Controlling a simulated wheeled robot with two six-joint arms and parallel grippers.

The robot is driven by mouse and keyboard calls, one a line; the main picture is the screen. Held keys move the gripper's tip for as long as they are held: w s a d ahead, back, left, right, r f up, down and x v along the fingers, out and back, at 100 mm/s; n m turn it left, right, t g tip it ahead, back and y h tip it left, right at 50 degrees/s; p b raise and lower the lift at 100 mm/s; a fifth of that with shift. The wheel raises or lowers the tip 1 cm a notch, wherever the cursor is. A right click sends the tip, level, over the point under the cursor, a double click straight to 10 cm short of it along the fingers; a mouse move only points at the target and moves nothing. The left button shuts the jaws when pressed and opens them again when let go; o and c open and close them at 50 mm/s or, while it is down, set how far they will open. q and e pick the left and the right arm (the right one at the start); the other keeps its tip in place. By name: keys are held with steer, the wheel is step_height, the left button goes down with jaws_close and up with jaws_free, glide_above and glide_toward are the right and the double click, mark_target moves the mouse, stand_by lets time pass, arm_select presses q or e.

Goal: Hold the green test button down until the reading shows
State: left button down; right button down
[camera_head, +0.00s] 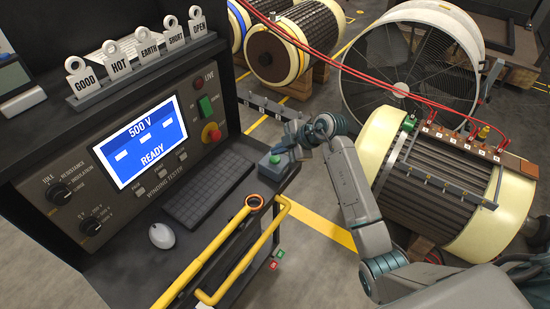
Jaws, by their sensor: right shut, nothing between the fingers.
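The green test button (275,159) sits on top of a small grey-blue box (270,172) at the right end of the tester's desk. My right gripper (294,144) is shut and empty, just to the right of and above the button. I cannot tell whether its tips touch the button. My left gripper is not in view.
A keyboard (205,195) and a white mouse (162,235) lie on the desk. Yellow rails (235,262) run along its front.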

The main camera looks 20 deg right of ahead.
mark_target(279, 159)
steer(key=shift+f, duration=0.15)
stand_by(0.5)
steer(key=shift+f, duration=0.25)
steer(key=shift+f, duration=0.45)
stand_by(2.0)
stand_by(2.6)
steer(key=shift+r+p, duration=0.85)
steer(key=shift+p, duration=0.35)
step_height(279, 159, up, 5)
steer(key=p, duration=0.5)
steer(key=shift+r, duration=0.1)
